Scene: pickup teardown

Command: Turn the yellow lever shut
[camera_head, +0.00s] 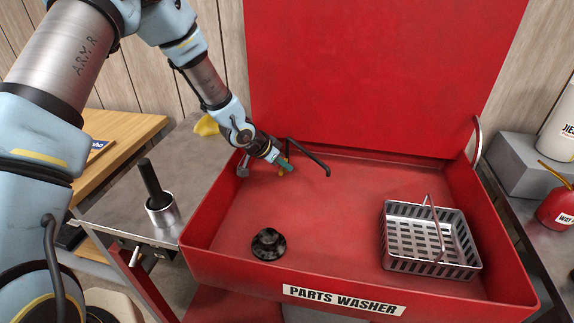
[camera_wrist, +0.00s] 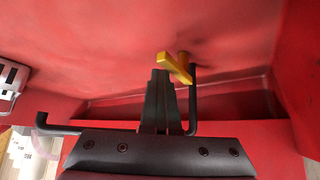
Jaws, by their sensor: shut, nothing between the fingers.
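The yellow lever (camera_wrist: 176,68) shows in the wrist view just beyond my fingertips, beside an upright black pipe. In the head view only a small yellow bit of the lever (camera_head: 281,174) shows by my fingers, the rest being hidden. My gripper (camera_head: 288,166) is shut and empty at the back left of the red parts washer (camera_head: 225,215). In the wrist view the closed fingertips (camera_wrist: 160,73) are close to the lever's left end; I cannot tell whether they touch it. The black spout (camera_head: 312,157) bends to the right from beside my gripper.
A metal basket (camera_head: 430,262) stands in the washer's right side, and a dark round part (camera_head: 269,244) lies at the front left. The basin's middle is clear. Left of the washer, a metal cup with a black handle (camera_head: 161,211) stands on a grey bench. The red lid stands open.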

